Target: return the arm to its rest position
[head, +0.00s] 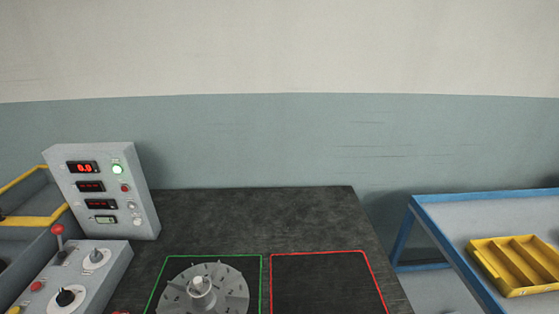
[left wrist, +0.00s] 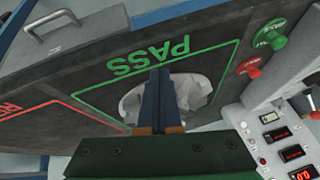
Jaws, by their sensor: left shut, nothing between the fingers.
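My left gripper (left wrist: 160,74) shows in the left wrist view, with its two dark blue fingers shut together and nothing between them. Its fingers appear in front of a grey finned wheel (left wrist: 197,90), which lies inside the green PASS outline (left wrist: 205,113). I cannot tell the gap between the fingers and the wheel. In the head view neither gripper shows. The same finned wheel (head: 229,289) with a light hub lies at the bottom, inside the green outline (head: 212,256).
A red-outlined square (head: 320,252) on the dark bench top (head: 250,215) is empty in its visible part. A meter panel (head: 135,180) and control box (head: 112,265) stand left. A yellow compartment tray (head: 488,265) sits on a blue-framed table (head: 440,215) at right.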

